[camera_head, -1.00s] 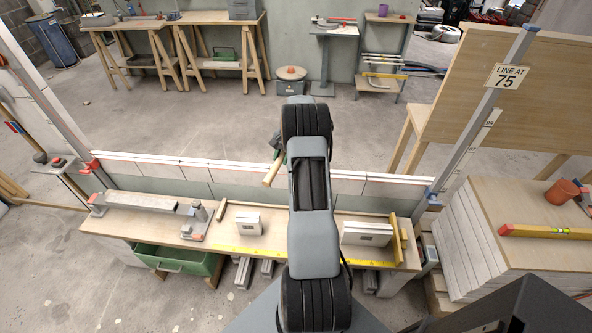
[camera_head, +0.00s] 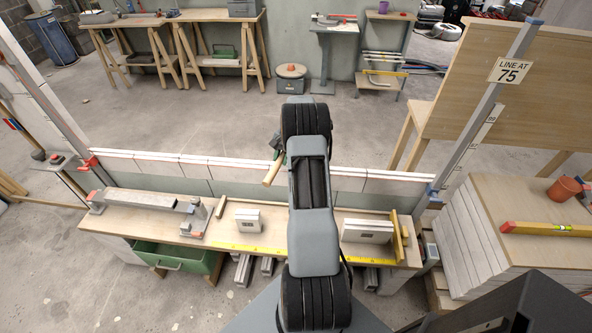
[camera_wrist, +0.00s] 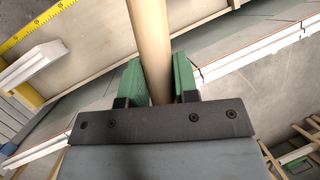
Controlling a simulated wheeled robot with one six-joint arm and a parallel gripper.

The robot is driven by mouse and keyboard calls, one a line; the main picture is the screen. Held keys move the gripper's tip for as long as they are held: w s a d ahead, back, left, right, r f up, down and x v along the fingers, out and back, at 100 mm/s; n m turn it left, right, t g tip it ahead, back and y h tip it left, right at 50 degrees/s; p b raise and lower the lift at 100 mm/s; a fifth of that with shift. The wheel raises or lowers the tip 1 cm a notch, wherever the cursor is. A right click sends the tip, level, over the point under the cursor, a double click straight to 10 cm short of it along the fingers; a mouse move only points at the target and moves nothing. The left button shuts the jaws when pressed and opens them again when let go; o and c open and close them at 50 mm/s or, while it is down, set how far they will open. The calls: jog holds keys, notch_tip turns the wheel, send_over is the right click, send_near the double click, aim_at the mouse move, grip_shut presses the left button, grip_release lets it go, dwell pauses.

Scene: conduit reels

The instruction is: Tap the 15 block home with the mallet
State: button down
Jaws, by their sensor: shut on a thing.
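My gripper (camera_wrist: 158,88) has green fingers and is shut on the mallet's round wooden handle (camera_wrist: 151,40). The handle's end also shows in the head view (camera_head: 273,173), left of my arm and over the low block wall. The mallet's head is not visible. The wall's pale top blocks (camera_head: 235,169) run across the middle with a red line along them; my arm hides part of the row. I cannot read a 15 on any block. One white block (camera_head: 248,219) and a wider white block group (camera_head: 367,231) stand on the bench; their labels are too small to read.
The wooden bench (camera_head: 140,222) carries a yellow tape (camera_head: 262,253) and a grey metal tool (camera_head: 150,201) at left. An upright post with a "LINE AT 75" sign (camera_head: 511,72) stands at right, beside a slab stack (camera_head: 470,240). The floor behind the wall is mostly clear.

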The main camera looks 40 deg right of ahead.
jog(key=shift+r+p, duration=0.9)
jog(key=shift+p, duration=0.1)
jog(key=shift+r, duration=0.15)
dwell(0.6)
notch_tip(320, 180, down, 5)
jog(key=b, duration=0.3)
jog(key=shift+r+p, duration=1.4)
jog(key=shift+r, duration=0.95)
